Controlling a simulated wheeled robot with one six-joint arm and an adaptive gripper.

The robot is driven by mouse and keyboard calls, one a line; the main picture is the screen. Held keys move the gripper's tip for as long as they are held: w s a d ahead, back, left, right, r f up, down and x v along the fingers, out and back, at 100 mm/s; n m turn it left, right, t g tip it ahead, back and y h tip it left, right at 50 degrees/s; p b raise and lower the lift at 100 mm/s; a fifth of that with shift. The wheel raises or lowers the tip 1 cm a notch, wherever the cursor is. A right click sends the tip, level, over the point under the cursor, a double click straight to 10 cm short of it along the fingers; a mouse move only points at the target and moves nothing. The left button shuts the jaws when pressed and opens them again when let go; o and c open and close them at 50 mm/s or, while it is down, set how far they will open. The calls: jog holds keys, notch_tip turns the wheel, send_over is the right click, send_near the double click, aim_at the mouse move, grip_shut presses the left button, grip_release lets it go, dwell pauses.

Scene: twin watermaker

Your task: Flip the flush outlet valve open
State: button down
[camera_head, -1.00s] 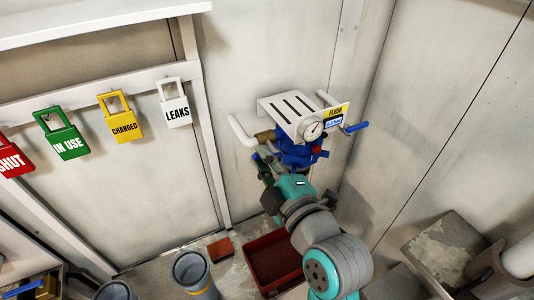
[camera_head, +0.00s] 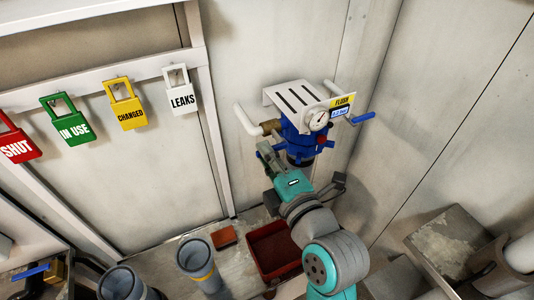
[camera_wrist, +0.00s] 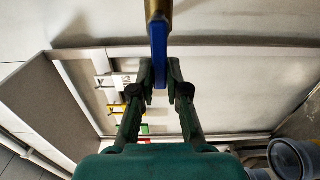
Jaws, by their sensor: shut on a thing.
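My gripper (camera_head: 262,148) is just below this brass valve, left of the blue body. In the wrist view my gripper (camera_wrist: 160,76) is shut on a blue lever (camera_wrist: 158,42), which hangs lengthwise from a brass part (camera_wrist: 159,8). In the head view this lever is hidden at my gripper.
Another blue handle (camera_head: 360,117) sticks out right of the gauge. A red bin (camera_head: 270,274) stands on the floor below. Grey cylinders (camera_head: 197,262) stand at lower left; a metal box (camera_head: 446,238) is at right.

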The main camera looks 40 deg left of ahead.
jog(key=shift+f, duration=0.1)
jog(key=c, duration=1.4)
grip_release()
jog(key=shift+c, duration=0.2)
jog(key=v, duration=1.2)
